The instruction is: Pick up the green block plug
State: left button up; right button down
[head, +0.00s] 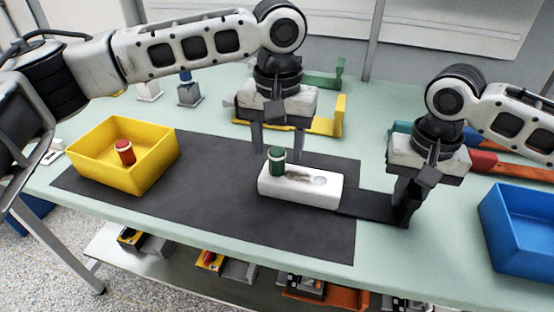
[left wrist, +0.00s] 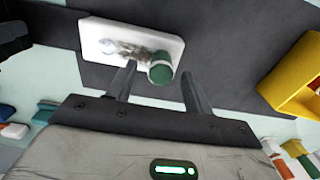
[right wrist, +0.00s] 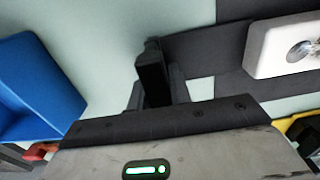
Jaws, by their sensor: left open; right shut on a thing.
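The green block plug (head: 277,160), with a pale band, stands upright at the left end of a white block (head: 300,190) on the dark mat. It also shows in the left wrist view (left wrist: 160,70). My left gripper (head: 278,150) is open and points down, with its fingers apart just behind the plug in the head view. In the left wrist view the plug appears at the fingertips, between the two fingers; I cannot tell whether they touch it. My right gripper (head: 405,210) is shut on the black handle (head: 370,206) at the block's right end.
The white block has a round metallic spot (head: 320,180) at its right end. A yellow bin (head: 110,165) at left holds a red plug (head: 125,152). A blue bin (head: 520,235) stands at the right edge. Yellow and green brackets lie behind my left gripper.

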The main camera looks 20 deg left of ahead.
aim_at(277, 150)
pick_arm(q)
notch_tip(277, 150, down, 3)
jog(key=shift+a+f, duration=0.1)
jog(key=shift+f, duration=0.05)
jog(key=shift+c, duration=0.2)
grip_shut()
notch_tip(277, 150, up, 11)
dwell(0.5)
